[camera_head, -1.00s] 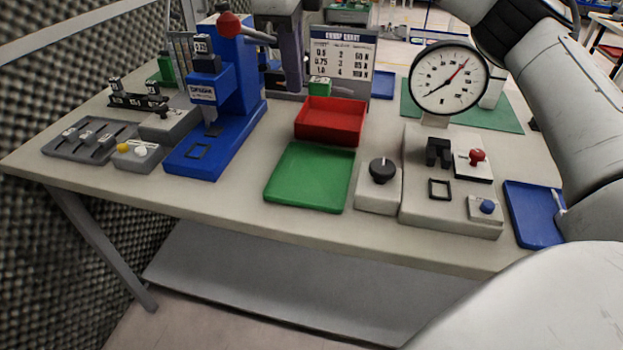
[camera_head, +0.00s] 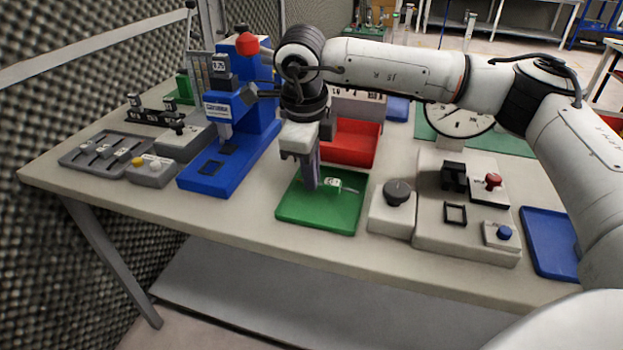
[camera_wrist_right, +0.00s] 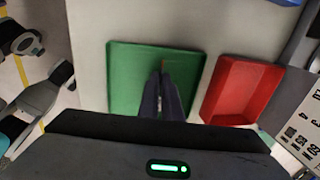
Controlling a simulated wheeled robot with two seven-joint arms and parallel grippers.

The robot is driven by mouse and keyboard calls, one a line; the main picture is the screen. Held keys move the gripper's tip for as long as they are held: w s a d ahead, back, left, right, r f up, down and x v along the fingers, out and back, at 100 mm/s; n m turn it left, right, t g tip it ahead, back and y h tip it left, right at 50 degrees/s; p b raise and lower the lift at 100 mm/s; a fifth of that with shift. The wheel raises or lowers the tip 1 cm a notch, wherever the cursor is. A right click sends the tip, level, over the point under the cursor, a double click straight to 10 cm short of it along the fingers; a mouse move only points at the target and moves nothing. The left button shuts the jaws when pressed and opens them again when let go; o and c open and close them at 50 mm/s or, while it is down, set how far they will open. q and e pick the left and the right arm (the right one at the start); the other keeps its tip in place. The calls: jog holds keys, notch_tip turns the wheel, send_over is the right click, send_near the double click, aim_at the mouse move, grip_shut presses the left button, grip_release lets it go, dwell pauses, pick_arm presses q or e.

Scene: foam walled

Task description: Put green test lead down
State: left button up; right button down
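My right gripper (camera_head: 313,186) hangs down over the green tray (camera_head: 290,213). Its fingertips are low, close to the tray floor. They look shut on the green test lead (camera_head: 333,184), a small green piece with a white label that sticks out to the right of the fingers. I cannot tell whether the lead touches the tray. In the right wrist view the two dark fingers (camera_wrist_right: 171,85) are close together over the green tray (camera_wrist_right: 125,65); the lead is hard to make out there. My left gripper is not in view.
The red bin (camera_head: 355,146) stands just behind the tray. A blue press (camera_head: 205,178) is to the left, and a box with a black knob (camera_head: 397,193) is close on the right. A blue tray (camera_head: 545,238) lies at the far right.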

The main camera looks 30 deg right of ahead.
jog(key=shift+f, duration=0.7)
jog(key=shift+f, duration=0.15)
jog(key=c, duration=2)
grip_release()
jog(key=shift+r, duration=0.3)
jog(key=r, duration=0.3)
jog(key=s+a+r, duration=0.1)
jog(key=r, duration=0.3)
jog(key=a+r, duration=0.1)
jog(key=r, duration=0.3)
jog(key=shift+s+r, duration=0.25)
jog(key=shift+s, duration=0.05)
